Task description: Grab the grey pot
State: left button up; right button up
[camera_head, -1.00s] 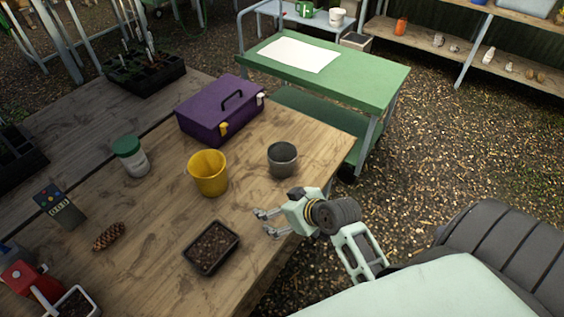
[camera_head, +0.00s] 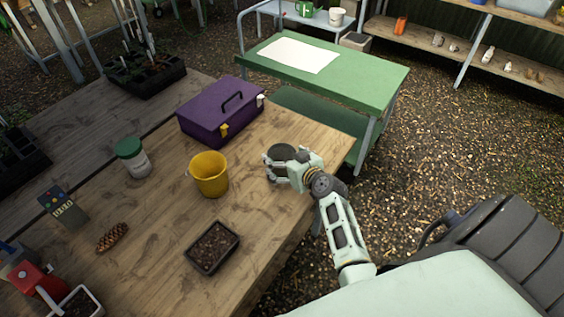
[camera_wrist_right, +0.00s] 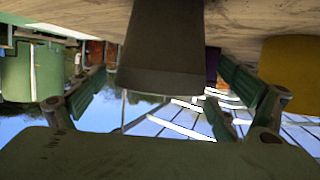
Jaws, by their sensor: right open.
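The grey pot (camera_head: 281,151) stands on the wooden table near its right edge, partly hidden behind my right gripper (camera_head: 274,166). In the right wrist view the grey pot (camera_wrist_right: 165,40) fills the upper middle, between the two green-padded fingers of my right gripper (camera_wrist_right: 160,78). Gaps show between each finger and the pot there. My left gripper is not in view.
A yellow bucket (camera_head: 210,175) stands left of the grey pot, and a purple toolbox (camera_head: 221,112) is behind it. A black soil tray (camera_head: 212,248) lies in front. A green cart (camera_head: 345,75) stands beyond the table. The tabletop between bucket and pot is clear.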

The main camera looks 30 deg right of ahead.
jog(key=shift+x, duration=0.95)
jog(key=shift+s, duration=0.1)
jog(key=c, duration=1.2)
